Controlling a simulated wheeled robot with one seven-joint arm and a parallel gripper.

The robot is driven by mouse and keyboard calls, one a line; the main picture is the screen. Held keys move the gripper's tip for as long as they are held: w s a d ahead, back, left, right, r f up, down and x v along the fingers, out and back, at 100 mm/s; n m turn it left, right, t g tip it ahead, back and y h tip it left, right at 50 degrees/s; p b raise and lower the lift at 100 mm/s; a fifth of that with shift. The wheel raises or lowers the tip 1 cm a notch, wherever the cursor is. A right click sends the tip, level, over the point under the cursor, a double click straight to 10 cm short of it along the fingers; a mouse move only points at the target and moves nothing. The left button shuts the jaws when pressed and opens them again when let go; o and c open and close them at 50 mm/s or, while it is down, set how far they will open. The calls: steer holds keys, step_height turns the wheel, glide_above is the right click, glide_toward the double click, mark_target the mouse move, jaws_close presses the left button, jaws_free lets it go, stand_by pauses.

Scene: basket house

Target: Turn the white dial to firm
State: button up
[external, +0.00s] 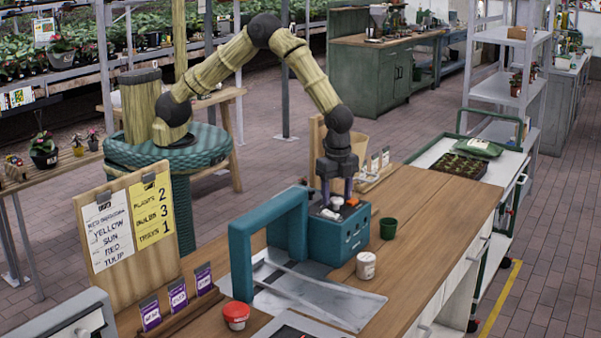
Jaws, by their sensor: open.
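A teal box-shaped machine (338,238) stands on the wooden workbench, beside a teal arch frame. Small white parts (352,201) sit on its top face, with a little red near them. I cannot tell which one is the white dial, and any firm marking is too small to read. My gripper (337,197) points down just over the top of the machine, its two dark fingers apart, among the white parts. I cannot tell whether the fingers touch any of them. Nothing is seen held between the fingers.
The teal arch (270,245) stands left of the machine over a grey plate (330,300). A white tub (366,265) and a green pot (388,229) stand to the right. A red-lidded tub (236,315) and purple seed packets (178,295) are front left. The bench's right side is clear.

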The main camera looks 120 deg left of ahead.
steer(key=shift+f, duration=0.25)
steer(key=shift+c, duration=0.3)
steer(key=c, duration=0.9)
steer(key=shift+n+b, duration=0.4)
steer(key=shift+n, duration=0.2)
steer(key=shift+c, duration=0.2)
steer(key=shift+r, duration=0.1)
steer(key=o, duration=1)
